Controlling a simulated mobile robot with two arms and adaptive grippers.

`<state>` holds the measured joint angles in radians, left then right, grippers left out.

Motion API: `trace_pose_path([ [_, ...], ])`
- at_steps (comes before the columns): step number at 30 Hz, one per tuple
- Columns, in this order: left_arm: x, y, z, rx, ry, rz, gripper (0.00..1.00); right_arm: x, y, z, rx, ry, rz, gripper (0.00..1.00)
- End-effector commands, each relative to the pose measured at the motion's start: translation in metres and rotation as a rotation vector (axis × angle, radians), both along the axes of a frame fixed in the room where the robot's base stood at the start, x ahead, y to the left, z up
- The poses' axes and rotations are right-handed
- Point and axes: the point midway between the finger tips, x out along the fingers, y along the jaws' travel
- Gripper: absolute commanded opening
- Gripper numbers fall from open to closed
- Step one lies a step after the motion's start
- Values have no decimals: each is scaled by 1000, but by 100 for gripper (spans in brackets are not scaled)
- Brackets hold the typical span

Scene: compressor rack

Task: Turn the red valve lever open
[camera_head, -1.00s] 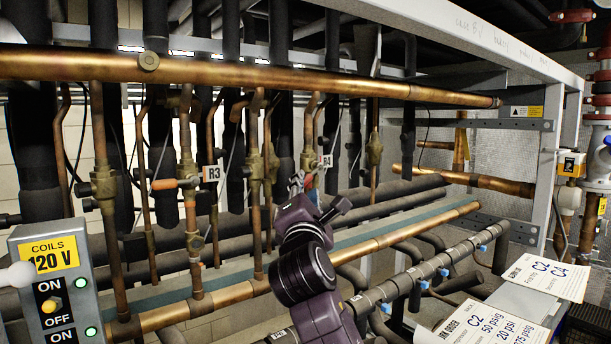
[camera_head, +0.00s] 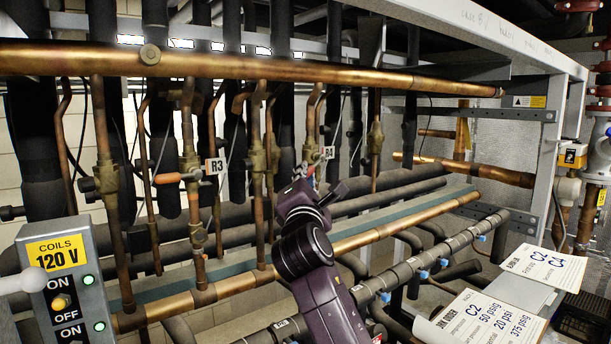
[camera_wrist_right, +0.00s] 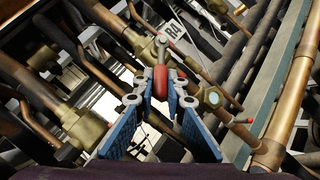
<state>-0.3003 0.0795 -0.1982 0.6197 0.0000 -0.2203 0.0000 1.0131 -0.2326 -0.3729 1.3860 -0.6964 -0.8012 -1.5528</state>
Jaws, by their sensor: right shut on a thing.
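The red valve lever (camera_wrist_right: 160,82) shows in the wrist view, upright between the blue-padded fingers of my right gripper (camera_wrist_right: 161,92). The gripper is shut on it. The lever sits at a valve beside the R4 tag (camera_wrist_right: 174,29). In the head view my right gripper (camera_head: 307,181) is at the R4 tag (camera_head: 328,153), small and partly hidden by my own wrist, with only a speck of red showing.
Vertical copper pipes with brass valves crowd around the gripper. An orange-handled valve (camera_head: 170,178) by the R3 tag (camera_head: 213,166) is to the left. A copper header (camera_head: 250,73) crosses above. A COILS switch box (camera_head: 66,285) and printed sheets (camera_head: 490,322) stand nearer.

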Motion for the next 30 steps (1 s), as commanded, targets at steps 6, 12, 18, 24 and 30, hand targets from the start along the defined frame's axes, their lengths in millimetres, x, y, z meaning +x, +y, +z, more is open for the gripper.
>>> trace_pose_path([
  [6, 0, -2, 0, -2, -1, 0, 40, 0, 0, -1, 0, 1, -1, 0],
  [12, 0, -2, -3, -3, 0, -1, 40, 1, -2, -3, -17, -9, -2, 0],
  [18, 0, -2, -15, -3, 0, -2, 40, 3, -5, -9, -88, -55, -3, 0],
  [24, 0, -2, -33, -2, -1, -2, 40, 6, -10, -16, -209, -136, -4, 0],
  [30, 1, -1, -52, -1, -1, -3, 40, 9, -15, -21, -333, -219, -4, 0],
])
